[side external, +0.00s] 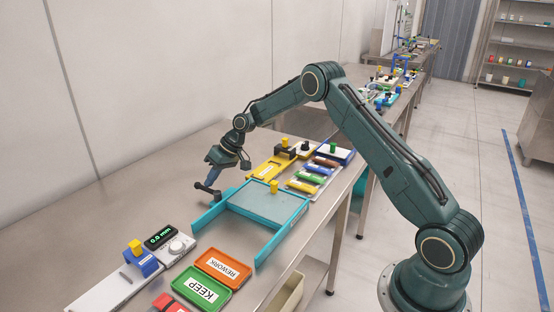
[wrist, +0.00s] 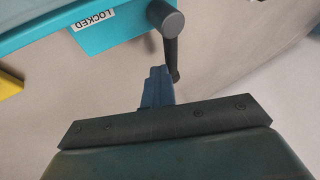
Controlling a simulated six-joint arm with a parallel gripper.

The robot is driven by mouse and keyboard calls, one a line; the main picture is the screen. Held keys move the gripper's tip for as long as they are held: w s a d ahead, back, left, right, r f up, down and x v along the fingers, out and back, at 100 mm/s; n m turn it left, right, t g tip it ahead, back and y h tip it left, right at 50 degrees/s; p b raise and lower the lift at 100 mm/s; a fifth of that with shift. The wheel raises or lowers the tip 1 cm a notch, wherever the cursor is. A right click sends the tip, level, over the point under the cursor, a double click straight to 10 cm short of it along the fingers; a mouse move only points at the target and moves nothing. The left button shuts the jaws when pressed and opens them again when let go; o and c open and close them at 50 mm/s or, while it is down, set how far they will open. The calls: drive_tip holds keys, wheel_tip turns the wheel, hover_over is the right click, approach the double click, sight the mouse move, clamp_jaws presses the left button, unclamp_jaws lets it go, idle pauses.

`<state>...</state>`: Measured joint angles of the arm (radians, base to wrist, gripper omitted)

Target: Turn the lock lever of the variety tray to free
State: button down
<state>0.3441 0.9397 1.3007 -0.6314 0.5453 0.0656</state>
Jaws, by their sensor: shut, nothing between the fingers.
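The teal tray (side external: 292,223) lies on the metal bench, and its corner with an upside-down LOCKED label (wrist: 95,20) shows in the wrist view. A dark lock lever (wrist: 171,52) with a round grey end stands out beside that corner. In the side view the lever (side external: 203,187) is small at the tray's far left corner, partly behind my gripper. My gripper (side external: 211,182) points down there, shut and empty. In the wrist view its blue fingers (wrist: 157,76) are close beside the lever's dark bar; I cannot tell whether they touch it.
A yellow block (side external: 273,187) stands at the teal tray's far side. A yellow tray (side external: 262,172) and several coloured bars (side external: 307,178) lie beyond. Orange REWORK (side external: 240,283) and green KEEP (side external: 183,283) trays and a 0.0 mm gauge (side external: 160,237) are nearer. Bench left of the lever is bare.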

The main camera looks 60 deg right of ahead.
drive_tip(key=shift+w+a, duration=0.1)
drive_tip(key=shift+a, duration=0.35)
drive_tip(key=shift+d+r, duration=0.1)
drive_tip(key=shift+d, duration=0.35)
drive_tip(key=d, duration=0.3)
drive_tip(key=shift+d+r, duration=0.25)
drive_tip(key=v, duration=1)
drive_tip(key=shift+d, duration=0.35)
